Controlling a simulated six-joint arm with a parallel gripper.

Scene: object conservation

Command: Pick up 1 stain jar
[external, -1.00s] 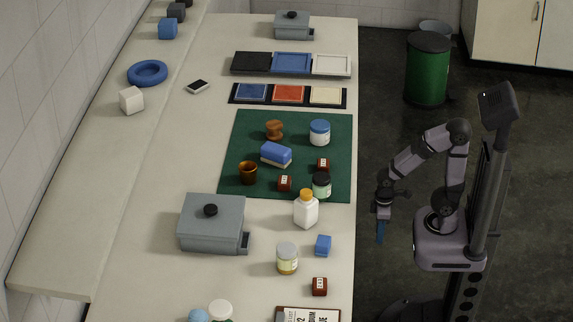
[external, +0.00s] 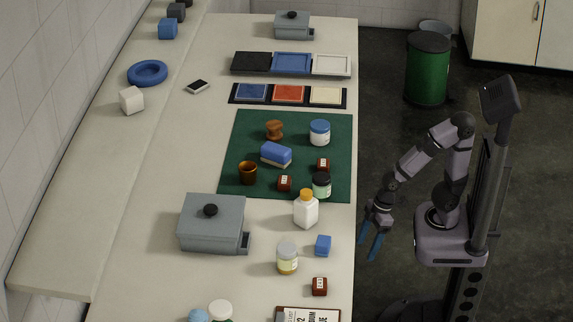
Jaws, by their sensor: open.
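Several lidded jars stand on the bench, and I cannot tell which is the stain jar. A jar with a grey lid and yellowish label (external: 287,259) stands nearer the front. Small dark red labelled containers (external: 285,183) sit on the mat, and another (external: 320,286) is at the front right. My gripper (external: 370,254) is open and empty, its blue fingers pointing down beyond the bench's right edge, apart from every jar.
A white bottle with an orange cap (external: 306,210) and a blue cube (external: 323,245) stand near the right edge. A grey lidded box (external: 212,232) is to their left. A blue sponge-like block (external: 276,154) and a brown cup (external: 248,172) occupy the mat.

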